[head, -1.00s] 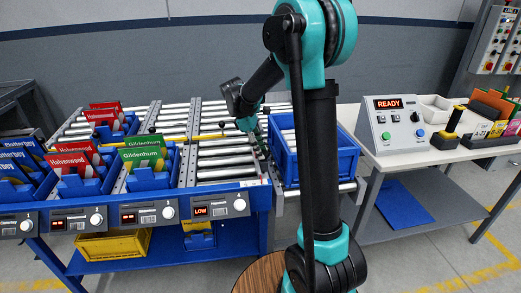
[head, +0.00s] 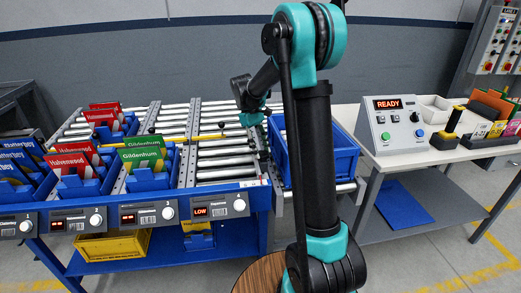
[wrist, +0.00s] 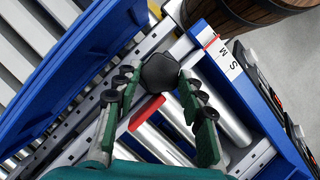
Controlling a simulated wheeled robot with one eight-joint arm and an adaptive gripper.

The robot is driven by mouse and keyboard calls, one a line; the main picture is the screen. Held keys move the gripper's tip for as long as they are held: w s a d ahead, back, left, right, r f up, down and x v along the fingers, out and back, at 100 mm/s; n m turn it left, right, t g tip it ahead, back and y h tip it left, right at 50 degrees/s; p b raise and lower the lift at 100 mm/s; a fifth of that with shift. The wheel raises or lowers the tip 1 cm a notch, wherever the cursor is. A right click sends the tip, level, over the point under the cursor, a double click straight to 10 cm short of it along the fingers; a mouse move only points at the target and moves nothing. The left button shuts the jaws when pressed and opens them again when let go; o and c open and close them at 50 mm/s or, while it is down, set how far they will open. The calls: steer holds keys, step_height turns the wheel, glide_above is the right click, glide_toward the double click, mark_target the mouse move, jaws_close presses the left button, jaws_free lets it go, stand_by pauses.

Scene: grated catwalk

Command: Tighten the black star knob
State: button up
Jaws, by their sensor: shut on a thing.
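The black star knob (wrist: 160,72) shows in the upper middle of the wrist view, between the fingertips of my gripper (wrist: 160,82). The green fingers are closed on it from both sides, with dark pads at their tips. A red pointer (wrist: 147,112) lies just below the knob, and a white scale strip with the letters M and S (wrist: 222,58) is to its right. In the head view my gripper (head: 263,158) reaches down at the right end of the roller lanes, left of a blue bin. The knob is too small and hidden to make out there.
The blue bin (head: 337,165) stands close to the right of my gripper. Bins with red, green and blue cards fill the left lanes. A wooden barrel (wrist: 245,22) is near the rail. A control box reading READY (head: 393,125) sits on the right table.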

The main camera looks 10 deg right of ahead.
steer(key=shift+w+d+m+y, duration=0.15)
steer(key=shift+m+y, duration=0.55)
steer(key=shift+m, duration=1.1)
steer(key=o, duration=1.2)
steer(key=shift+g, duration=0.3)
steer(key=shift+c, duration=0.2)
steer(key=v, duration=1.2)
